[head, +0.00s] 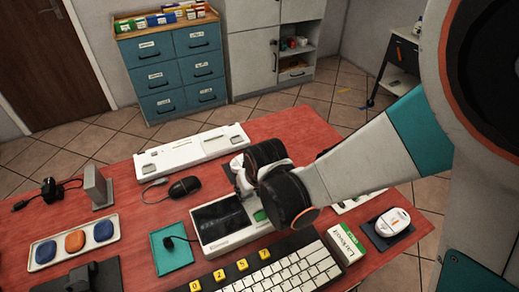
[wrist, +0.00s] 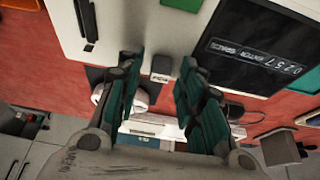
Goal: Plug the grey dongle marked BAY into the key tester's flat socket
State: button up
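The key tester (head: 228,237) is a pale box with a dark screen on the red table. It fills the top of the wrist view (wrist: 125,25), with lit text on its screen. A small grey dongle (wrist: 161,66) with a dark label sits at the tester's near edge in the wrist view. I cannot tell how deep it sits in the socket. My gripper (wrist: 160,75) is open, its teal fingers on either side of the dongle with a visible gap on each side. In the head view my gripper (head: 240,175) is behind the tester and hides the dongle.
A black mouse (head: 185,187) and a long white unit (head: 190,151) lie behind. A grey upright block (head: 96,187), a fob tray (head: 38,240) and a teal pad (head: 163,263) are left. A keyboard (head: 270,276) is in front; a white box (head: 346,244) stands right.

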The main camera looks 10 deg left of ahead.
dwell(0.4)
notch_tip(320, 180, up, 8)
jog(key=p, duration=0.6)
jog(key=shift+w+d+f, duration=0.15)
jog(key=shift+f, duration=0.1)
jog(key=w+d+f, duration=0.2)
jog(key=w+d, duration=0.3)
jog(key=d, duration=0.3)
jog(key=w+d+f+m+b, duration=0.1)
jog(key=w+d+f, duration=0.1)
jog(key=w+d, duration=0.4)
jog(key=w+d+f+m+b, duration=0.1)
jog(key=w+d, duration=0.5)
jog(key=d, duration=0.5)
jog(key=shift+w+d+f+h, duration=0.15)
jog(key=shift+d+f+h, duration=0.15)
jog(key=shift+f, duration=0.1)
